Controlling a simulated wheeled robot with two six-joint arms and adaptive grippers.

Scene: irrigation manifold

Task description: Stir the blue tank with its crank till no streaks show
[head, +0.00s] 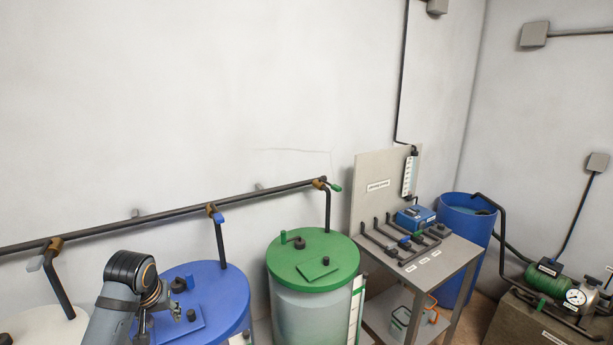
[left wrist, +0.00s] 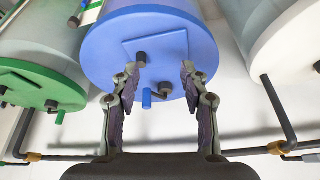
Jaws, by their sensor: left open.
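The blue tank's lid (head: 232,292) is in the lower left of the head view, partly behind my left arm. In the left wrist view the lid (left wrist: 105,50) fills the top middle. The crank has a dark hub (left wrist: 163,88) and an upright blue handle (left wrist: 147,98) near the lid's edge. My left gripper (left wrist: 164,66) is open and empty, its fingers apart on either side of the crank in that view; contact cannot be told. It also shows over the lid in the head view (head: 163,318). Streaks inside the tank cannot be made out. My right gripper is out of view.
A green-lidded tank (head: 313,262) stands to the right and a white tank (head: 45,327) to the left. A dark pipe (head: 130,222) with drop pipes and valves runs along the wall behind. A grey bench (head: 452,254) and blue barrel (head: 468,235) stand farther right.

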